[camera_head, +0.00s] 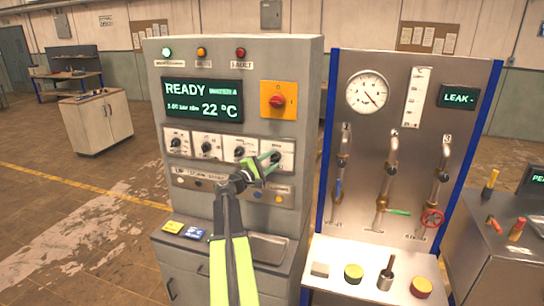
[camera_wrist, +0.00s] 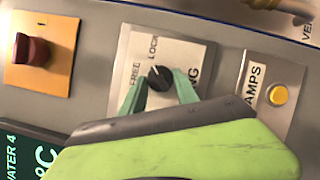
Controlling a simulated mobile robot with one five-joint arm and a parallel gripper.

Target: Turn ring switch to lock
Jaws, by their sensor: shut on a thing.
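The ring switch (camera_wrist: 159,76) is a small black knob on a pale plate marked FREE and LOCK in the wrist view. Part of the word RING shows beside the finger on the right. My gripper (camera_wrist: 158,84) has its two green fingers on either side of the knob, shut on it. Which mark the knob points to is hard to tell. In the head view, my gripper (camera_head: 271,161) reaches the rightmost plate (camera_head: 286,149) in the row of knobs on the grey cabinet. The knob there is hidden by the fingers.
Three similar knobs, including one black knob (camera_head: 207,147), sit left of the gripper. A red rotary switch (camera_head: 277,101) on an orange plate is above. A yellow lamp button (camera_wrist: 278,95) is close by. A valve panel (camera_head: 408,170) stands at right.

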